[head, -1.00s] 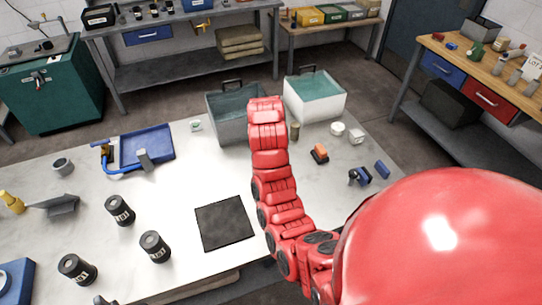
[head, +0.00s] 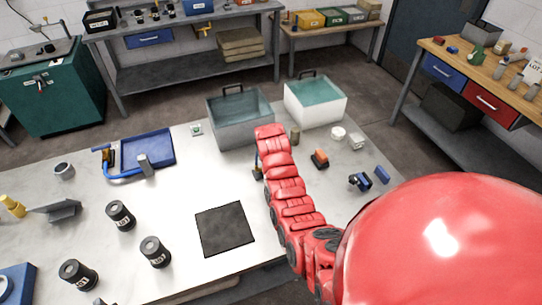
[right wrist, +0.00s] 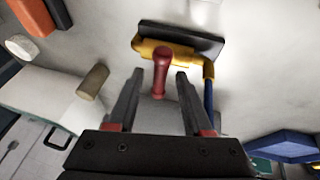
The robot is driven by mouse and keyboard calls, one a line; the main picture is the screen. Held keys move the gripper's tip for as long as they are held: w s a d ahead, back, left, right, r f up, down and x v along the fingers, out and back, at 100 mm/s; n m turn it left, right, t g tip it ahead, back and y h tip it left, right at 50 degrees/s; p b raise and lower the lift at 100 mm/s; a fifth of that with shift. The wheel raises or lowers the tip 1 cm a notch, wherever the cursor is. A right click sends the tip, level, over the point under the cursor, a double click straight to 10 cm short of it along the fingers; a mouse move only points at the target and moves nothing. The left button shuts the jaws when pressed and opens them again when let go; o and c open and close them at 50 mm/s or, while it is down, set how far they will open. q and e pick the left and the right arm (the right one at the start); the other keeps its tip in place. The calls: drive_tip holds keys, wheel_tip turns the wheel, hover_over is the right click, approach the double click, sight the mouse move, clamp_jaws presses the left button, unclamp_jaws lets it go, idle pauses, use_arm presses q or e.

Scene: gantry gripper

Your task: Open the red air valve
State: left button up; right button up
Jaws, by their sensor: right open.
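The red valve handle (right wrist: 160,75) shows in the right wrist view as a rounded red lever. It points toward my right gripper (right wrist: 159,82) and appears between the two open fingers, with a gap on each side. Behind it is a yellow valve body (right wrist: 150,50) with a black part (right wrist: 185,38) above and a blue pipe (right wrist: 208,98) to the right. In the head view my right arm covers most of the valve; only a small blue and yellow bit (head: 257,171) shows beside it. My left gripper is not in view.
A grey bin (head: 235,128) and a white bin (head: 312,108) stand at the table's back edge. A black mat (head: 225,228) and several black canisters (head: 155,251) are to the left.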

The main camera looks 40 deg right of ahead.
clamp_jaws()
idle(0.4)
